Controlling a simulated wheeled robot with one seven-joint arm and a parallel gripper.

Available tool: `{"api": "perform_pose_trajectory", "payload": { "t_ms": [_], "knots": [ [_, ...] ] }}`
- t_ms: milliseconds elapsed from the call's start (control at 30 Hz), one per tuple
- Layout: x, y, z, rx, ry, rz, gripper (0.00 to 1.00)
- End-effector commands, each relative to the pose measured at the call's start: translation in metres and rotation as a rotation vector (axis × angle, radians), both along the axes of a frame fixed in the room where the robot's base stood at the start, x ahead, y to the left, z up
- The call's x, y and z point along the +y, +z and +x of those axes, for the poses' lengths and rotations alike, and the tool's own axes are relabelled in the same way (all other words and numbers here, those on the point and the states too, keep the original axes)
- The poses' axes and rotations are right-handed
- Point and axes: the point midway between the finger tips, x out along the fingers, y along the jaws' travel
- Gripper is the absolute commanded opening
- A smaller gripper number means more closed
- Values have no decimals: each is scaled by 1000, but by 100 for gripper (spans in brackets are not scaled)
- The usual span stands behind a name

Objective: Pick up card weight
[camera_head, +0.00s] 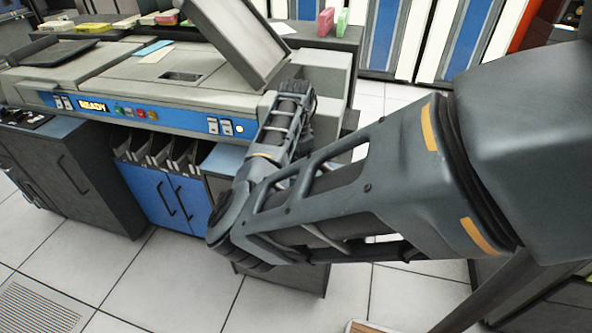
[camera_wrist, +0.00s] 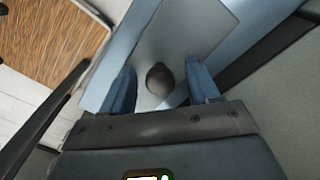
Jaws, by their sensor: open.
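What looks like the card weight (camera_wrist: 178,35) is a flat light-grey plate with a dark round knob (camera_wrist: 160,79), seen in the wrist view. My gripper (camera_wrist: 161,84) is open, with one blue finger on each side of the knob. Gaps show between the knob and both fingers, so it is not clamped. How far the fingertips reach down beside the knob is hard to tell. In the head view my own arm and the machine hide the gripper and the weight.
The grey card machine (camera_head: 110,71) has a blue front panel lit "READY". A tilted grey panel (camera_head: 238,35) rises beside my forearm. Pink and green blocks (camera_head: 326,21) stand on the counter behind. A brown wood-grained surface (camera_wrist: 45,40) shows at left in the wrist view.

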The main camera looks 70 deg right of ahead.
Motion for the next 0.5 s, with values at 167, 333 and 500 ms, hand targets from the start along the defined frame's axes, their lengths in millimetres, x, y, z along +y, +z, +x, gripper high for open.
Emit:
{"api": "perform_pose_trajectory", "payload": {
  "t_ms": [167,333,500],
  "knots": [
    [0,0,0,0,0,0,60],
    [0,0,0,0,0,0,44],
    [0,0,0,-1,0,-1,28]
  ]
}}
